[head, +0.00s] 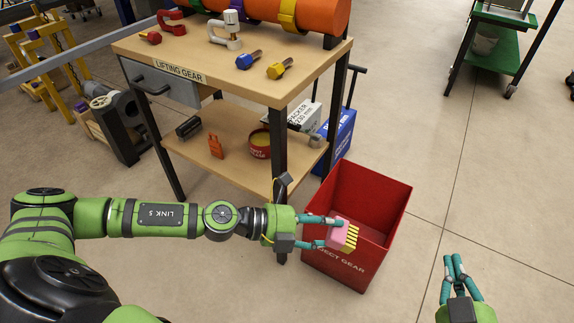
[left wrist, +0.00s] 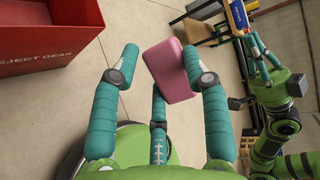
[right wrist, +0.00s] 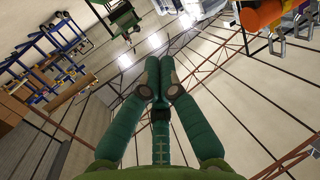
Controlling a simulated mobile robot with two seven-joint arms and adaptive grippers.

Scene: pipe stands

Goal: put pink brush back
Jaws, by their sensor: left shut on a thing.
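The pink brush (head: 339,231) has a pink block body and yellow bristles that point right in the head view. My left gripper (head: 331,233) is shut on it, with teal fingers on either side of the block. In the head view the brush overlaps the red bin marked reject gear (head: 335,262); its height over the bin is hard to tell. The left wrist view shows the pink block (left wrist: 170,70) between the fingers, with the red bin (left wrist: 50,40) to its left. My right gripper (head: 453,266) is empty at the lower right, its fingers together; they also meet in the right wrist view (right wrist: 160,85).
A wooden workbench (head: 215,75) marked lifting gear stands behind, with shackles and eye bolts on top. Its lower shelf (head: 235,172) holds a red tin (head: 260,150) and an orange item. A blue box (head: 338,138) stands behind the bin.

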